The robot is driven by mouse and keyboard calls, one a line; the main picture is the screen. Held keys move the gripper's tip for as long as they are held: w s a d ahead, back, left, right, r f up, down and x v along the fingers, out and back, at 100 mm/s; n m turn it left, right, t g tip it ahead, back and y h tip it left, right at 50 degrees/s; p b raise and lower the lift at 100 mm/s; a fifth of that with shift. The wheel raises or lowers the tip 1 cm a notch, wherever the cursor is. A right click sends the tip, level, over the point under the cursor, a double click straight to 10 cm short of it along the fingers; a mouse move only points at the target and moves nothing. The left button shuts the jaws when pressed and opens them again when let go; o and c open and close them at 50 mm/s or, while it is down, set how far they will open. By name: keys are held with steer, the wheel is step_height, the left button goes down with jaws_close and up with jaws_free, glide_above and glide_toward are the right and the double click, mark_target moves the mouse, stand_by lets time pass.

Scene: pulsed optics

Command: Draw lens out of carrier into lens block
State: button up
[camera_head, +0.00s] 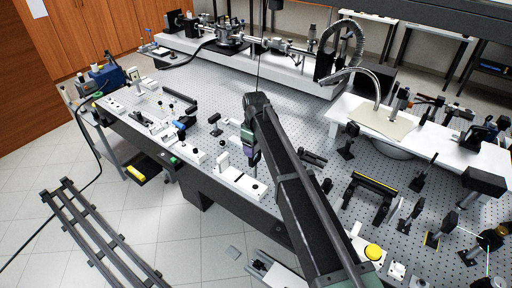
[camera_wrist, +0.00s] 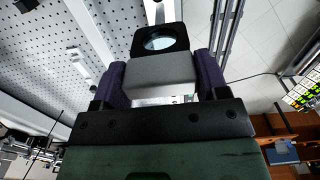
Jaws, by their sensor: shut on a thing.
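In the wrist view, my gripper (camera_wrist: 160,76) has its two purple fingers on either side of a pale grey block. This block (camera_wrist: 160,70) belongs to the lens (camera_wrist: 160,43), which shows as a round glass in a black square frame beyond the fingers. In the head view, my gripper (camera_head: 251,158) points down at the near table edge, over or beside a white block strip (camera_head: 243,183) with black knobs. The lens is too small or hidden to make out there. I cannot tell which white piece is the carrier and which the lens block, nor whether the lens touches either.
A small white upright block (camera_head: 222,160) stands just left of my gripper. More white strips with knobs (camera_head: 160,130) line the near edge to the left. The perforated table (camera_head: 280,110) is fairly clear behind. Black optics mounts (camera_head: 370,195) crowd the right.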

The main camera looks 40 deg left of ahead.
mark_target(255, 163)
steer(key=shift+w+a+f, duration=0.15)
steer(key=shift+w+a, duration=0.2)
steer(key=shift+d, duration=0.1)
steer(key=shift+f, duration=0.15)
step_height(255, 163, down, 5)
steer(key=b, duration=0.5)
steer(key=shift+f+b, duration=0.15)
steer(key=shift+b, duration=0.2)
steer(key=shift+f+b, duration=2.15)
steer(key=shift+f, duration=0.05)
steer(key=o, duration=1.4)
steer(key=shift+r, duration=0.2)
steer(key=shift+c, duration=0.2)
steer(key=shift+r, duration=0.1)
